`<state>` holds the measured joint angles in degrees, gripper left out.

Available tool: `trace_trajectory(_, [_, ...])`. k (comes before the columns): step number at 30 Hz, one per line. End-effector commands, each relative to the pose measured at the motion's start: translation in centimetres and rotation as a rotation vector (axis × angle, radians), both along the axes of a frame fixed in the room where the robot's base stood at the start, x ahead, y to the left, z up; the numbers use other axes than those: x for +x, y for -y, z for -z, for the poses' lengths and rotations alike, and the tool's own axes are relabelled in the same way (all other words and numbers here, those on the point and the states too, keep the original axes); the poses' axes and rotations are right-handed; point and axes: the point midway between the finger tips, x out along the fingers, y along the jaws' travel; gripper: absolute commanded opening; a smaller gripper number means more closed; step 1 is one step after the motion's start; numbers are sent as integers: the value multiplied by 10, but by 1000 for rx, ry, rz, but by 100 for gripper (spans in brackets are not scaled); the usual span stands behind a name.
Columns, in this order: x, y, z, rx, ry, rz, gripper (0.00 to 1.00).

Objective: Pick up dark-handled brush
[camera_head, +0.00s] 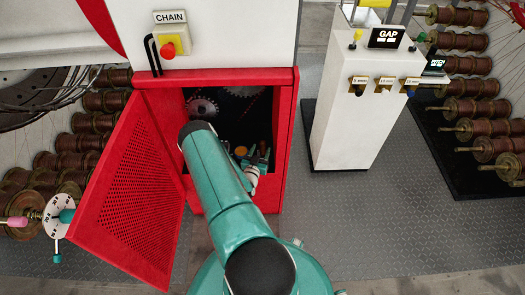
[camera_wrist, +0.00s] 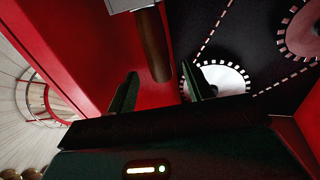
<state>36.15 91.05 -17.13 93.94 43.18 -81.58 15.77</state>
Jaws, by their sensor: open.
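The dark-handled brush shows in the wrist view as a dark brown handle (camera_wrist: 153,45) below a grey block at the top edge. Its lower end reaches down toward the gap between my fingertips. My gripper (camera_wrist: 160,88) is open, with one dark finger on each side of the handle's line; I see no contact. In the head view my gripper (camera_head: 256,158) is inside the open red cabinet (camera_head: 290,125), partly hidden by my teal arm. The brush is too small there to tell apart.
The red mesh door (camera_head: 135,195) hangs open at the left. Toothed wheels and chain (camera_wrist: 220,77) lie deep in the dark cabinet. An orange-brown round thing (camera_head: 240,151) sits beside my gripper. A white GAP stand (camera_head: 360,110) is at the right, with bare floor before it.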

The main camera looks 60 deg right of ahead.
Motion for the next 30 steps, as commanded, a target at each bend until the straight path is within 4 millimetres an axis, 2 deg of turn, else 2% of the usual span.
trace_trajectory(3, [3, 20, 0, -3, 2, 3, 51])
trace_trajectory(7, [7, 36, 1, -2, 1, 1, 51])
trace_trajectory(15, [8, 41, 0, -1, 0, 1, 51])
trace_trajectory(16, [8, 41, 0, -1, 0, 1, 50])
trace_trajectory(23, [8, 40, 0, -1, 1, 1, 4])
trace_trajectory(30, [8, 41, 0, -1, 1, 1, 2])
